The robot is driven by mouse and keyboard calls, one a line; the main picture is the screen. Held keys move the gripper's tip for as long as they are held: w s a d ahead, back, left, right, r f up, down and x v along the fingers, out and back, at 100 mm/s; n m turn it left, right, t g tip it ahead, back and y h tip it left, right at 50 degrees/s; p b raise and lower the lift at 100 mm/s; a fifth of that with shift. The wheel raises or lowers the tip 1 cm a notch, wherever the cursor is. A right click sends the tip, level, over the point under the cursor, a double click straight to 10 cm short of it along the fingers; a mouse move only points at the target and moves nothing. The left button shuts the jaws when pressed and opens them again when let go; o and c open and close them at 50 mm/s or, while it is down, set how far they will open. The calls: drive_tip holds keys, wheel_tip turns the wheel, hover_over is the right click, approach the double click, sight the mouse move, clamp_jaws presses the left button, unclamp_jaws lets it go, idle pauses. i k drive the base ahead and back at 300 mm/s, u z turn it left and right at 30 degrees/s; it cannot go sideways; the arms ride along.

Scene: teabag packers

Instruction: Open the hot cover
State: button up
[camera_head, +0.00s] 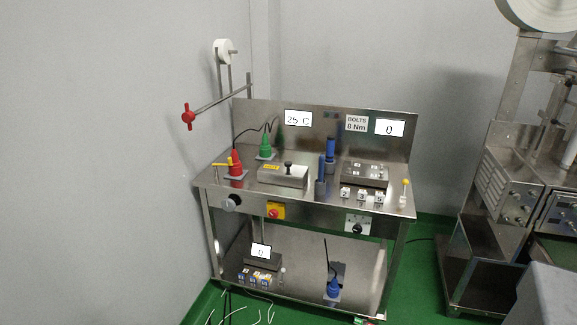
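My gripper is not in view.
A red plug-like tool (236,163) and a green one (265,147) stand left of and behind the cover. A larger machine (500,190) stands at the right.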

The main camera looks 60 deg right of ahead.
sight(286, 174)
drive_tip(key=u, duration=0.1)
drive_tip(key=k, duration=0.6)
drive_tip(key=z, duration=0.9)
drive_tip(key=i, duration=0.55)
drive_tip(key=u, duration=0.2)
